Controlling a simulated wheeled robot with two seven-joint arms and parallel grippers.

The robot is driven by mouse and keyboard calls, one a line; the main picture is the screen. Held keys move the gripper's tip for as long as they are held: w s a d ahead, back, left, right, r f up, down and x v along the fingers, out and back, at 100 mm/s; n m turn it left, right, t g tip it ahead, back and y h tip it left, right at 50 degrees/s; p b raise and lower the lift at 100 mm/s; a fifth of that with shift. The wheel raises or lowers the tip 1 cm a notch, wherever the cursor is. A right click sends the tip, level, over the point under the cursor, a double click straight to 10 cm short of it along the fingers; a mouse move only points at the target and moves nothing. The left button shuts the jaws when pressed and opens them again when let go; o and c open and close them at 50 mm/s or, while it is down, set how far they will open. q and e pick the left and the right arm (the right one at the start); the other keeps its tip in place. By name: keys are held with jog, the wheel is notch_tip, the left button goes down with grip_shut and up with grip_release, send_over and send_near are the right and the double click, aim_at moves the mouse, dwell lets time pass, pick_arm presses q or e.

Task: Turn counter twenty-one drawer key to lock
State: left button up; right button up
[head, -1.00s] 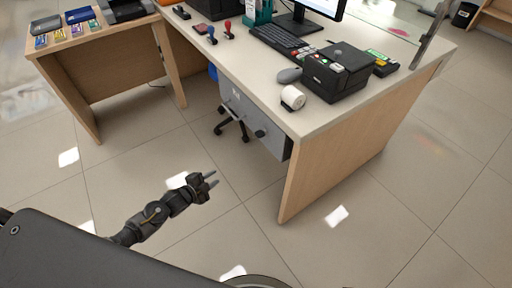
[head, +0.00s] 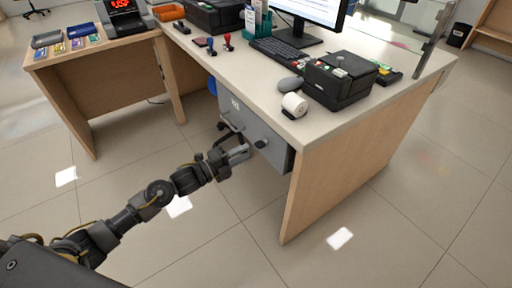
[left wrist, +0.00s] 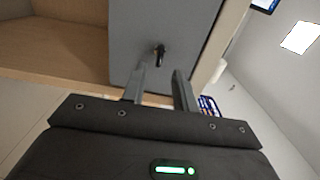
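The grey drawer unit (head: 240,113) hangs under the counter top. A small dark key (head: 260,144) sticks out from its front near the right side. In the left wrist view, the key (left wrist: 159,53) stands out from the plain grey front (left wrist: 195,35). My left gripper (head: 243,151) is just left of the key in the head view. In the left wrist view, my left gripper (left wrist: 159,72) has its two fingers apart, with nothing between them. The key shows just beyond the fingertips, roughly in line with the gap. My right gripper is not in view.
The wooden counter side panel (head: 335,180) stands right of the drawer unit. The tiled floor (head: 225,225) before the counter is clear.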

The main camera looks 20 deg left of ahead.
aim_at(261, 144)
pick_arm(q)
jog(key=x, duration=0.5)
jog(key=shift+w+d, duration=0.25)
jog(key=shift+w, duration=0.1)
jog(key=shift+c, duration=0.3)
grip_shut()
